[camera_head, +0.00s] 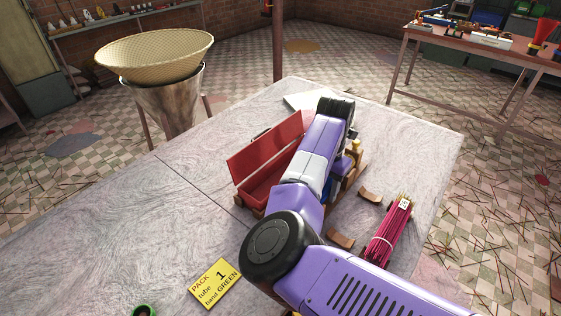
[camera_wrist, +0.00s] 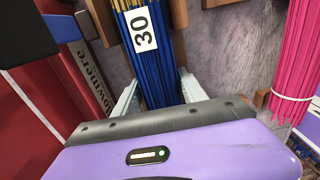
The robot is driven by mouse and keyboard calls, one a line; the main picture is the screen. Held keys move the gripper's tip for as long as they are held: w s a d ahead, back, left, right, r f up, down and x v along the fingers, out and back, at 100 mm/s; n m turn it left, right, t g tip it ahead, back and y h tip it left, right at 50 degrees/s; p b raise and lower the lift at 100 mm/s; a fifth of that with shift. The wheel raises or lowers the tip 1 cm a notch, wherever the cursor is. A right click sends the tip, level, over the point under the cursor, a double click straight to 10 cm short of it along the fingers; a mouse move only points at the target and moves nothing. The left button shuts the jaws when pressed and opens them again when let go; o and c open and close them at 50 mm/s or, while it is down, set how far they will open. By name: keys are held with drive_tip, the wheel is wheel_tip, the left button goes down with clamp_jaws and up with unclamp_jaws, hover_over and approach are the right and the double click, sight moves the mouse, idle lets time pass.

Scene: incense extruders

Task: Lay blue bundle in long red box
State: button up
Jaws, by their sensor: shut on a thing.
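In the wrist view the blue bundle (camera_wrist: 170,78), thin blue sticks with pale tips and a white "30" label, lies between the two fingers of my gripper (camera_wrist: 158,95). The gripper is shut on it. Wooden rest pieces (camera_wrist: 180,13) show beside the bundle; I cannot tell whether it touches them. The long red box (camera_head: 262,190) stands open left of my arm in the head view, its red lid raised at the back. Its printed side (camera_wrist: 75,85) shows left of the bundle in the wrist view. In the head view my arm hides most of the bundle and gripper.
A pink bundle (camera_head: 388,232) lies to the right, also in the wrist view (camera_wrist: 294,60). Two wooden rests (camera_head: 340,239) stand near it. A yellow card (camera_head: 215,284) and a green ring (camera_head: 144,311) lie at the front. The table's left part is clear.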

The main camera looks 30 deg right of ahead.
drive_tip(key=shift+r+p, duration=1.65)
drive_tip(key=shift+r, duration=0.8)
drive_tip(key=shift+r, duration=0.15)
